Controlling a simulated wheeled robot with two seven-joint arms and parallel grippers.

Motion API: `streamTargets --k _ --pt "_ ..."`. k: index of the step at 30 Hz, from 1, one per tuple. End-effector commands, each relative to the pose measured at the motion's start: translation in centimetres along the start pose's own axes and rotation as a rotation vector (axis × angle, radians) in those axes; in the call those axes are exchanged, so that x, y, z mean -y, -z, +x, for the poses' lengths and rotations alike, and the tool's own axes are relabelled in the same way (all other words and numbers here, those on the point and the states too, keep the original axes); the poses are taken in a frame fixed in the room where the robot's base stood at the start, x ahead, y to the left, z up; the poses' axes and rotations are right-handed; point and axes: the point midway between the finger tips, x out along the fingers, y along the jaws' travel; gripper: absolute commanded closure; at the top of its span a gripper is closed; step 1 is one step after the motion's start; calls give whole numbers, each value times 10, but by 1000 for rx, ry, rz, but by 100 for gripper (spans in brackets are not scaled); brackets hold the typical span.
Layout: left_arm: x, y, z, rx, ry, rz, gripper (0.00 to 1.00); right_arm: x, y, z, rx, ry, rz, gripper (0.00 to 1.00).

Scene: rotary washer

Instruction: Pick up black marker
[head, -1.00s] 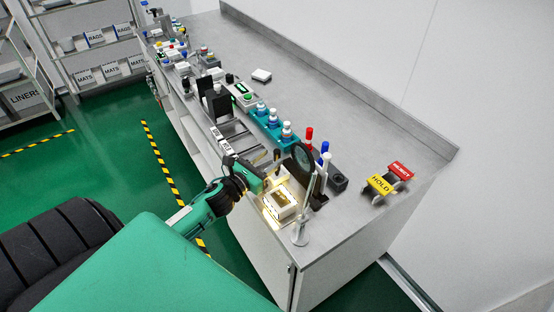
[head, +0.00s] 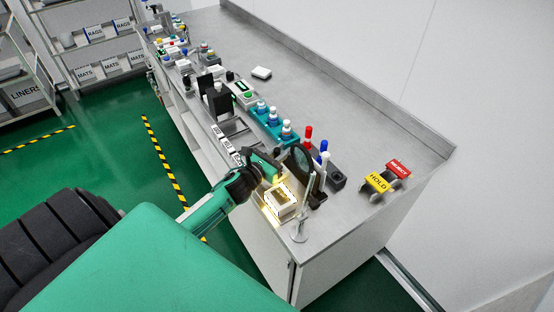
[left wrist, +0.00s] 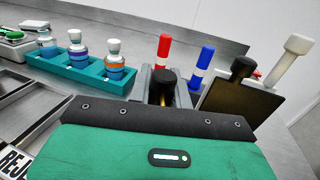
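In the left wrist view, a black-topped cylinder (left wrist: 163,83), apparently the black marker, stands just beyond my left gripper's dark front edge. Its lower part is hidden. A red marker (left wrist: 162,50) and a blue marker (left wrist: 203,63) stand upright behind it; in the head view the red one (head: 307,136) and blue one (head: 322,151) are right of my left gripper (head: 276,166). The gripper is low over the counter beside the marker row. My right gripper is out of view.
A teal rack (head: 272,122) holds several bottles. HOLD (head: 376,182) and REJECT (head: 397,168) stamps stand at the right. The counter's back strip (head: 330,105) is clear.

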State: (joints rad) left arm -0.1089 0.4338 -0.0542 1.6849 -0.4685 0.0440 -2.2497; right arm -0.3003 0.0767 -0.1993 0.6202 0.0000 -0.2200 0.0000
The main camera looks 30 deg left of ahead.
Motion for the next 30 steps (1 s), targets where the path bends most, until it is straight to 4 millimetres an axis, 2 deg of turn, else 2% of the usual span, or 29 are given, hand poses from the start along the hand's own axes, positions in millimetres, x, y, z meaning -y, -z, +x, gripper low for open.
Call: streamTargets --k 1,3,11,17,23,30 --pt "0 0 0 0 0 0 92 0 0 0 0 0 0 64" --pt "0 0 0 0 0 0 100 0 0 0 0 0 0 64" --pt "0 -1 0 0 0 1 100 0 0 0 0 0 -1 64" --pt "-1 -10 0 1 0 3 100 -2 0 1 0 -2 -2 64" --pt "-1 -40 0 3 3 7 100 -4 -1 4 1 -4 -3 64" --pt "0 -98 0 4 3 8 100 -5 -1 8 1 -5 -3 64"
